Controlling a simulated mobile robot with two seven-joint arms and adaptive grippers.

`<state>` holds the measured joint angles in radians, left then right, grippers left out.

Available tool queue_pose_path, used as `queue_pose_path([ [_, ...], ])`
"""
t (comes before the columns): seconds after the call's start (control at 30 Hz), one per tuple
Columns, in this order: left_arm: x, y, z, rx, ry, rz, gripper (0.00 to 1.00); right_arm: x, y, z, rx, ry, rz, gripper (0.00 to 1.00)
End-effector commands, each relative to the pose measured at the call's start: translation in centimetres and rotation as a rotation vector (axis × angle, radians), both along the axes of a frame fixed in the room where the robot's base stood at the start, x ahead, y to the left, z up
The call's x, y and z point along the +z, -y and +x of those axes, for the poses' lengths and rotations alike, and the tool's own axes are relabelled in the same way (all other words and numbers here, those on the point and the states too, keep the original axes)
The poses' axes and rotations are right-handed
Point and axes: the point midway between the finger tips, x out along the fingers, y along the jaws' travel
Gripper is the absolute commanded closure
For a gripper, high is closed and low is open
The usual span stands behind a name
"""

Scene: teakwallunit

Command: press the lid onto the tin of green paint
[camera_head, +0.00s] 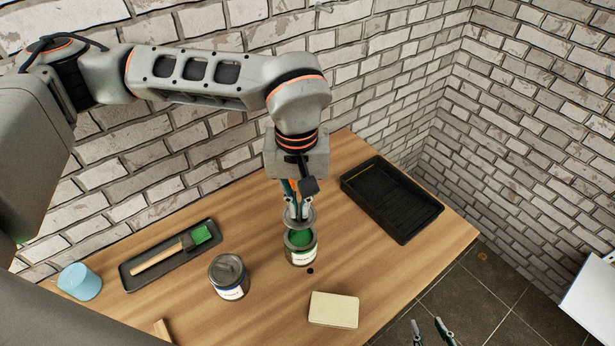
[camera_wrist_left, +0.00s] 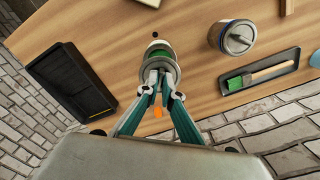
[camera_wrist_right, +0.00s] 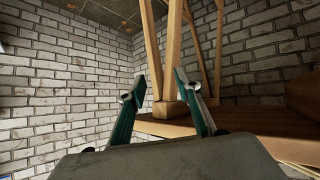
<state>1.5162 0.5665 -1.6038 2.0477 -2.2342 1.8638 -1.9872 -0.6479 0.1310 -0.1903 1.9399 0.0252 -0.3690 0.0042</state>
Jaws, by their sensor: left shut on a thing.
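The tin of green paint (camera_head: 301,255) stands upright on the wooden table, its green paint showing in the open top. My left gripper (camera_head: 298,212) is shut on the round grey metal lid (camera_head: 306,222) and holds it above the back part of the tin. In the left wrist view the lid (camera_wrist_left: 160,72) partly covers the green paint, and the tin (camera_wrist_left: 158,48) shows beyond it. I cannot tell whether lid and rim touch. My right gripper (camera_head: 430,330) is open and empty, off the table's right front edge. It also shows in the right wrist view (camera_wrist_right: 165,90).
A closed tin (camera_head: 229,277) stands left of the green paint. A tray (camera_head: 170,256) holds a green brush. Brick walls stand close behind.

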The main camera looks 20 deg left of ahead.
Motion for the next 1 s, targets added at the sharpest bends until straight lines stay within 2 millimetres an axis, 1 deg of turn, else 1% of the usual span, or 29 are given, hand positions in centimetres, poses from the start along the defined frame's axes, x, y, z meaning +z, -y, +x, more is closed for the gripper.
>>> queue_pose_path([
  [0.27, -0.8, 0.2, -0.2, 0.004, -0.003, -0.001, 1.00, -0.7, -0.3, -0.5, 0.004, -0.010, 0.003, 0.67],
  [0.53, -2.9, 0.1, -0.2, 0.003, -0.003, -0.001, 1.00, -0.7, -1.4, -0.3, 0.017, 0.004, 0.018, 0.67],
  [0.7, -4.4, 0.2, -0.2, 0.003, -0.003, -0.001, 1.00, -0.8, -1.5, 0.1, 0.021, 0.017, 0.021, 0.67],
  [0.83, -5.6, 0.1, -0.1, 0.002, -0.001, 0.000, 1.00, -1.5, -1.5, 0.3, 0.022, 0.024, 0.021, 0.67],
  [1.0, -6.3, 0.2, -0.1, 0.002, 0.000, -0.001, 1.00, -2.3, -1.3, 0.2, 0.021, 0.022, 0.019, 0.67],
])
